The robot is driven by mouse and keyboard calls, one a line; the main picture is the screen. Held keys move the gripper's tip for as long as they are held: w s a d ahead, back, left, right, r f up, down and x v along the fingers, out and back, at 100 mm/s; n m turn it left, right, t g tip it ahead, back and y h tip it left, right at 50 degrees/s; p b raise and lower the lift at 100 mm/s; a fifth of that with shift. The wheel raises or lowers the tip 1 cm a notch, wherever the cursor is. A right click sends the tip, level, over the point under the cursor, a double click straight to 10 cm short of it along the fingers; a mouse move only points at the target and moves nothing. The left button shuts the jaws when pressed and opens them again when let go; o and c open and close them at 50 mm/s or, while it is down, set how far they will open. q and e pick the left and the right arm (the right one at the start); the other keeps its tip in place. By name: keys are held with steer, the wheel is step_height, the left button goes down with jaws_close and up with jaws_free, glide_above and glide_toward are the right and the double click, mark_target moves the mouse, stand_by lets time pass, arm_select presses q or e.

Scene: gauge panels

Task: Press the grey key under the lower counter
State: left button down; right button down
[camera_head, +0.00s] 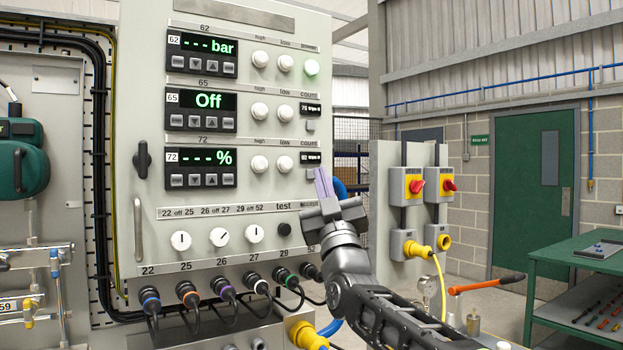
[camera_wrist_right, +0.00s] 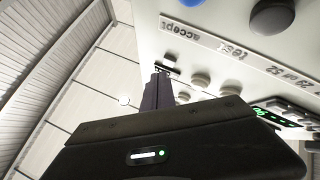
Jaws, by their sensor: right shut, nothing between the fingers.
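The lower counter (camera_head: 311,158) is a small dark display at the right of the panel's third row. In the head view the grey key under it is hidden behind my right fingertips. In the right wrist view, where the panel looks upside down, a small grey key (camera_wrist_right: 170,56) shows between the "accept" label and the dark counter (camera_wrist_right: 167,70). My right gripper (camera_head: 321,174) is shut and empty, its fingers pointing at the panel close to the key. It also shows in the right wrist view (camera_wrist_right: 161,76). I cannot tell whether the tips touch. My left gripper is not in view.
The upper counter (camera_head: 310,108) has its own grey key (camera_head: 311,125) below it. White round knobs (camera_head: 285,164) sit just left of the lower counter. A black button (camera_head: 284,229) and plugged cables (camera_head: 252,279) are lower down. Red-handled switches (camera_head: 417,187) stand to the right.

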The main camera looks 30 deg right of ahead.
steer(key=s+b, duration=0.4)
steer(key=s, duration=0.1)
stand_by(0.5)
steer(key=shift+f, duration=0.1)
stand_by(1.3)
